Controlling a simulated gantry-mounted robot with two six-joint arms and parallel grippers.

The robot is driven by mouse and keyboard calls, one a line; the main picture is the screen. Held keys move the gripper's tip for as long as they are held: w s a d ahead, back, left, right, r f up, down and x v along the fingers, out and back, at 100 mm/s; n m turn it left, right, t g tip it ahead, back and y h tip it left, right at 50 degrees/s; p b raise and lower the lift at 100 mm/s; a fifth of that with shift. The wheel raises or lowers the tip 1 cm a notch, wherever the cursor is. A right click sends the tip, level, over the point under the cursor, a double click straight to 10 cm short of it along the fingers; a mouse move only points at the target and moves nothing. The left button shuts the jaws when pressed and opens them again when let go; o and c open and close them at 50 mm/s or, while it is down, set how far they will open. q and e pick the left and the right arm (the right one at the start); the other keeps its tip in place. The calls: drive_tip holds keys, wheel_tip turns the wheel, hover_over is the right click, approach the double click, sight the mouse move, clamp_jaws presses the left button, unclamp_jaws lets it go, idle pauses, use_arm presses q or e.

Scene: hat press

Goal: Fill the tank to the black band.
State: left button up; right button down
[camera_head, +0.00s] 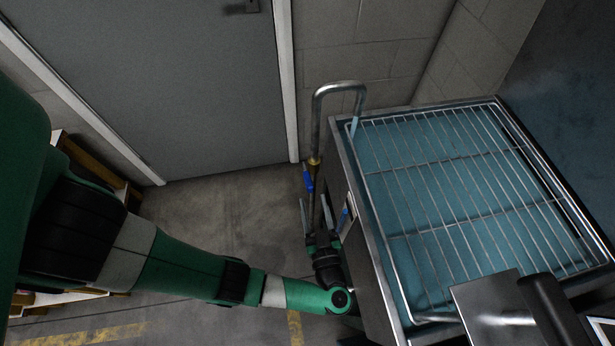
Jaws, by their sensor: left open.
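The steel tank (366,240) stands at the right, with blue water (395,160) under a wire rack. A curved metal spout (337,87) reaches over its back left corner, and a pale blue streak like running water (353,126) shows below its end. A blue lever (308,178) sits on the pipe below a brass fitting. A narrow gauge with blue in it (346,213) shows on the tank's left side; I cannot make out the black band. My left gripper (314,208) is open, just below the blue lever and apart from it. My right gripper is out of view.
A grey door (190,80) and block wall (350,40) close off the back. Wooden shelving (95,170) stands at the left. A metal plate (490,305) with a black handle-like part (550,308) covers the tank's front right. The concrete floor (225,205) left of the tank is clear.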

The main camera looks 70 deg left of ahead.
sight(307, 177)
use_arm(q)
drive_tip(key=a, duration=0.3)
drive_tip(key=a+b, duration=0.1)
drive_tip(key=a, duration=0.2)
drive_tip(key=w+a, duration=0.1)
drive_tip(key=a, duration=0.2)
clamp_jaws()
idle(1.1)
